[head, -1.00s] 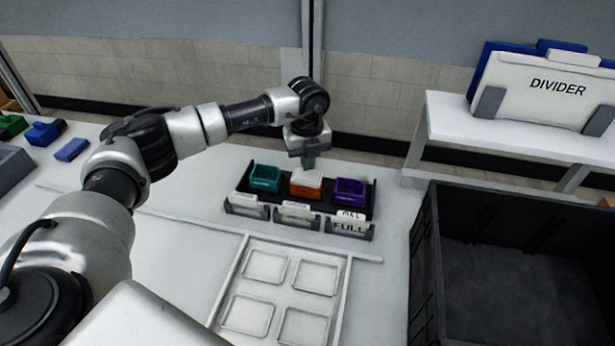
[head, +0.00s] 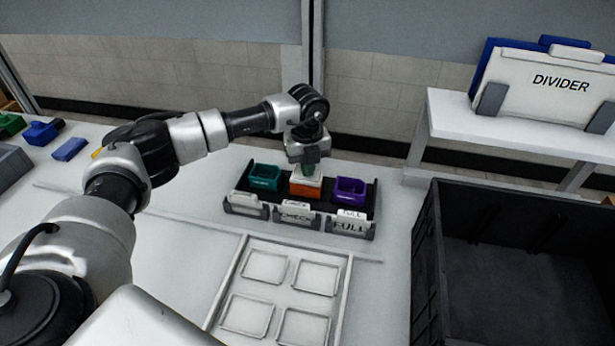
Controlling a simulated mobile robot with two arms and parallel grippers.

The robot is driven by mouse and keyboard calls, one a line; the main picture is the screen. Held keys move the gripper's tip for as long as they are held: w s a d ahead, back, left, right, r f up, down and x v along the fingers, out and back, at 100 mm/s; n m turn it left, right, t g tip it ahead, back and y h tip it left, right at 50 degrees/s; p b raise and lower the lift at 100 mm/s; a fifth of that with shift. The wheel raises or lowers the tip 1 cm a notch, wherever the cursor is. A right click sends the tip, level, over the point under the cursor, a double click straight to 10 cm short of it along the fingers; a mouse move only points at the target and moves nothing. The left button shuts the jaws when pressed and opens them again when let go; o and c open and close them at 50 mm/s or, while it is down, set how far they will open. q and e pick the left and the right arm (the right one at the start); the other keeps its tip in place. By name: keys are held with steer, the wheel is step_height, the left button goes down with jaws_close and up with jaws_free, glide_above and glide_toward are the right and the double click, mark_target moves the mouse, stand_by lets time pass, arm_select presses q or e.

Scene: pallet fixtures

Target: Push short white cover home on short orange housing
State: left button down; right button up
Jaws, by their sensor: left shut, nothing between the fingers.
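The short orange housing (head: 306,190) stands in the middle of the black fixture (head: 327,200), between a teal housing (head: 265,176) and a purple housing (head: 351,190). The short white cover (head: 299,181) sits on top of the orange housing. I cannot tell whether it is fully seated. My left gripper (head: 310,168) points down over the cover with its fingers shut and nothing held. Its tips are at or just above the cover; contact is too small to judge, and it hides part of the cover's top. My right gripper is not in view.
Label cards, such as one reading CHECK (head: 296,214), stand along the fixture's front. A white tray with square recesses (head: 343,290) lies in front. A large black crate (head: 425,260) is at the right. A shelf with a DIVIDER board (head: 550,100) stands behind it.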

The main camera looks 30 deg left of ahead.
arm_select(q)
steer(key=shift+f, duration=0.2)
stand_by(0.4)
steer(key=shift+r, duration=0.1)
steer(key=shift+r+p, duration=2.5)
steer(key=shift+r, duration=1.05)
steer(key=shift+f, duration=0.1)
